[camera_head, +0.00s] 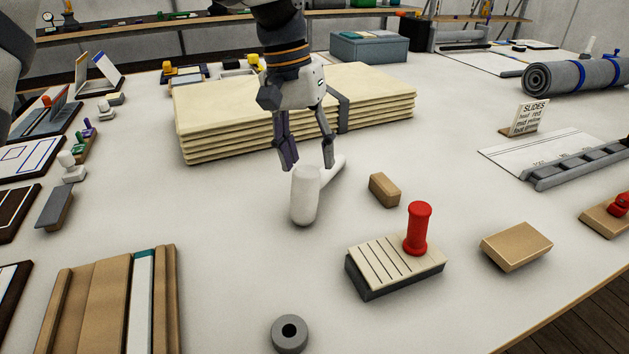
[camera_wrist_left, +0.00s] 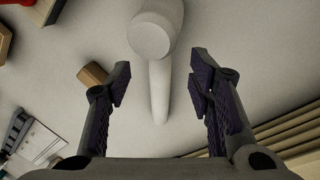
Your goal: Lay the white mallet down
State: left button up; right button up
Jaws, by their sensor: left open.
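The white mallet (camera_head: 303,198) is on the table in front of the cream cloth stack. Its thick head stands on end, and its handle (camera_head: 334,170) reaches back and right; whether the handle touches the table is hard to tell. My left gripper (camera_head: 309,166) is open above the mallet, pointing down. In the left wrist view, the mallet's handle (camera_wrist_left: 159,92) lies between the two spread fingers, with a gap on each side, and the round head (camera_wrist_left: 151,36) is beyond the fingertips. My right gripper does not show.
The folded cream cloth stack (camera_head: 220,125) stands close behind the gripper. A small brown block (camera_head: 384,190) is right of the mallet. A grooved block (camera_head: 385,270) with a red handled tool (camera_head: 418,230) is in front right. A grey ring (camera_head: 290,334) lies near the front.

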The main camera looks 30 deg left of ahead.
aim_at(314, 185)
pick_arm(q)
jog(key=f, duration=0.4)
jog(key=d+f, duration=0.1)
jog(key=f, duration=0.1)
jog(key=shift+d+f, duration=0.1)
jog(key=shift+f, duration=0.25)
jog(key=shift+r, duration=0.1)
grip_shut()
